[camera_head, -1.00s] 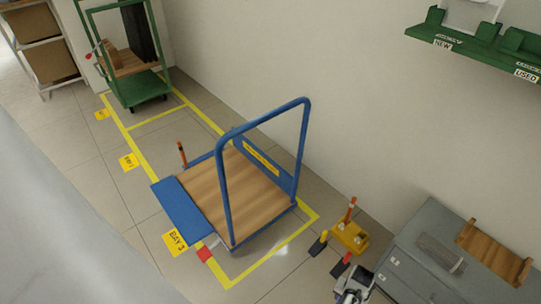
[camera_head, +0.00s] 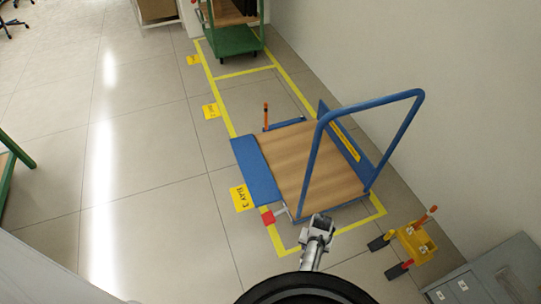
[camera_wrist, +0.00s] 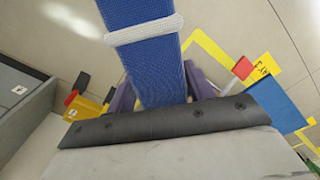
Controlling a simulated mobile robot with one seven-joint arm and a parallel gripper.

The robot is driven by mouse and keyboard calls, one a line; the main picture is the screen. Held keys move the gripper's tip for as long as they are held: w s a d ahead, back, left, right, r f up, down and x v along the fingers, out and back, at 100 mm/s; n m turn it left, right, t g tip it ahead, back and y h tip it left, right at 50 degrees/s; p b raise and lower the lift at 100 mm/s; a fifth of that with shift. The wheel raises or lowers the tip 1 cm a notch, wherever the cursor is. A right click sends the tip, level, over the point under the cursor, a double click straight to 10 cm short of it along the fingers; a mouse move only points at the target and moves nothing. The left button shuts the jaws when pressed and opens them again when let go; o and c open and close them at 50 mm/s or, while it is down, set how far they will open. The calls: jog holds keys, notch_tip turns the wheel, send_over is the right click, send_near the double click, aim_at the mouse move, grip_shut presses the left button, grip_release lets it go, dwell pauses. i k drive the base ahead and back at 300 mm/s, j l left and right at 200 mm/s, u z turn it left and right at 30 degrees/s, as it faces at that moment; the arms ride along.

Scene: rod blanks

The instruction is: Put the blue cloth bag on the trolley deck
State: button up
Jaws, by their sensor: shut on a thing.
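The blue cloth bag (camera_wrist: 155,65) fills the upper middle of the wrist view, woven blue with a white band around it. My gripper (camera_wrist: 161,90) is shut on it, a purple finger on each side. The bag's far end is out of frame, and I cannot make the bag out in the head view. The trolley deck (camera_head: 305,165) is bare wood on a blue trolley with a tall blue handle (camera_head: 372,108). Part of my arm shows in front of its near side. A blue flat part of the trolley (camera_wrist: 282,105) shows at the right of the wrist view.
Yellow floor lines and a BAY 3 label (camera_head: 242,198) surround the trolley. A green trolley (camera_head: 235,40) stands behind.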

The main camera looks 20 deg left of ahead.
aim_at(296, 154)
jog(key=u, duration=1.15)
jog(key=i+j+u, duration=0.15)
jog(key=u, duration=0.85)
jog(key=i+j, duration=0.1)
jog(key=i, duration=0.4)
jog(key=i+j+z, duration=0.1)
jog(key=i, duration=0.45)
jog(key=i+z, duration=0.3)
jog(key=z, duration=0.15)
jog(key=i+j+z, duration=0.15)
jog(key=i+z, duration=0.25)
jog(key=i+l+z, duration=0.15)
jog(key=z, duration=0.3)
jog(key=i+z, duration=0.4)
jog(key=i+l+z, duration=0.1)
jog(key=z, duration=0.35)
jog(key=i+j+z, duration=0.15)
jog(key=i+z, duration=0.3)
jog(key=k+z, duration=0.1)
jog(key=z, duration=0.6)
